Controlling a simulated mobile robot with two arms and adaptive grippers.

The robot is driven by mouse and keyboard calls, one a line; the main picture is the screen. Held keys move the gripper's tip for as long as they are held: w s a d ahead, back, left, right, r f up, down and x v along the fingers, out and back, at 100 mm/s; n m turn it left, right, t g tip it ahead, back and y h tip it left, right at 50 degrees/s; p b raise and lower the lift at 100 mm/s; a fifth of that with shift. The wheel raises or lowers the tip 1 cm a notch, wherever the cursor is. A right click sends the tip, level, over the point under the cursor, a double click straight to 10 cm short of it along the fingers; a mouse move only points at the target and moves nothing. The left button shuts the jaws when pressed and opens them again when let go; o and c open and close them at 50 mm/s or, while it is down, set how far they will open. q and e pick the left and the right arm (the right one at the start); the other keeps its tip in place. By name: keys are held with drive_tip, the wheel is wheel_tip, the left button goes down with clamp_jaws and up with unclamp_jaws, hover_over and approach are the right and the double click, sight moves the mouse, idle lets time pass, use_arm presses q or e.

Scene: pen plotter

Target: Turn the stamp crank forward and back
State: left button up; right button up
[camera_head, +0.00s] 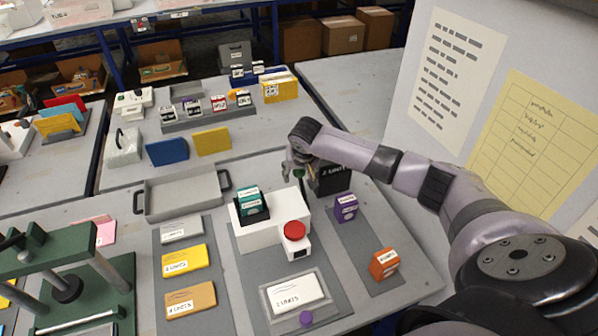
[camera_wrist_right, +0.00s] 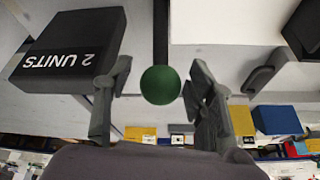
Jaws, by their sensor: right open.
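The white stamping machine (camera_head: 262,232) stands on a grey mat, with a red button (camera_head: 294,231) on its front and a green block (camera_head: 249,203) on top. Its crank has a round green knob (camera_wrist_right: 160,86) on a dark rod, seen in the right wrist view. My right gripper (camera_wrist_right: 157,76) is open, with one finger on each side of the knob and visible gaps between. In the head view my right gripper (camera_head: 298,166) is small and partly hidden at the machine's back right. My left gripper is not in view.
A black "2 UNITS" block (camera_head: 330,179) stands close beside the gripper and also shows in the wrist view (camera_wrist_right: 70,55). Purple (camera_head: 345,207) and orange (camera_head: 383,263) blocks stand to the right. A grey tray (camera_head: 180,192) lies left. A green press (camera_head: 60,255) stands at far left.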

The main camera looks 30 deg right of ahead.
drive_tip(key=shift+c, duration=0.5)
clamp_jaws()
idle(0.3)
